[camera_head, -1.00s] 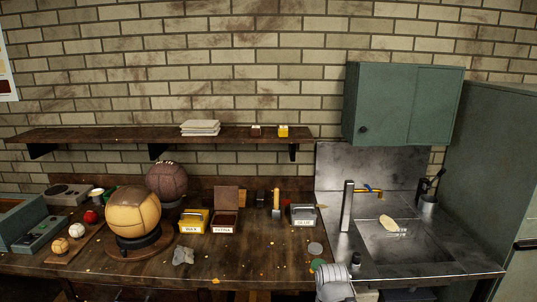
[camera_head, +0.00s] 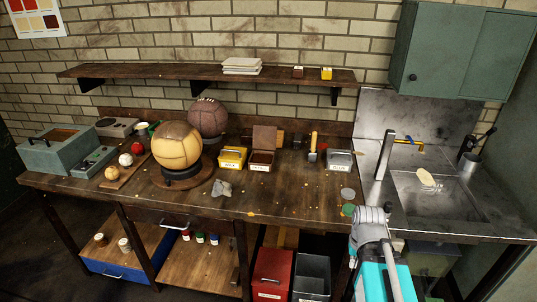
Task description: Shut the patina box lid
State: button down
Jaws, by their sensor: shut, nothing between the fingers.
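The patina box (camera_head: 261,167) is a small dark open box with a pale label on its front. It stands on the workbench between the yellow box and the wooden-handled tool. Its brown lid (camera_head: 265,138) stands upright at the back, so the box is open. Grey and teal parts of my own arm and body show at the lower right, in front of the bench. My gripper cannot be made out in this view. Nothing of mine touches the box or lid.
A yellow box (camera_head: 232,158) stands close left of the patina box, a grey box (camera_head: 340,160) farther right. The tan ball (camera_head: 178,145) on its stand and a grey rag (camera_head: 222,188) are left. A wall shelf (camera_head: 200,74) hangs above. Bench in front is mostly clear.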

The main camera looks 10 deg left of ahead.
aim_at(264, 136)
jog(key=u, duration=0.6)
jog(key=i, duration=0.85)
jog(key=z, duration=0.55)
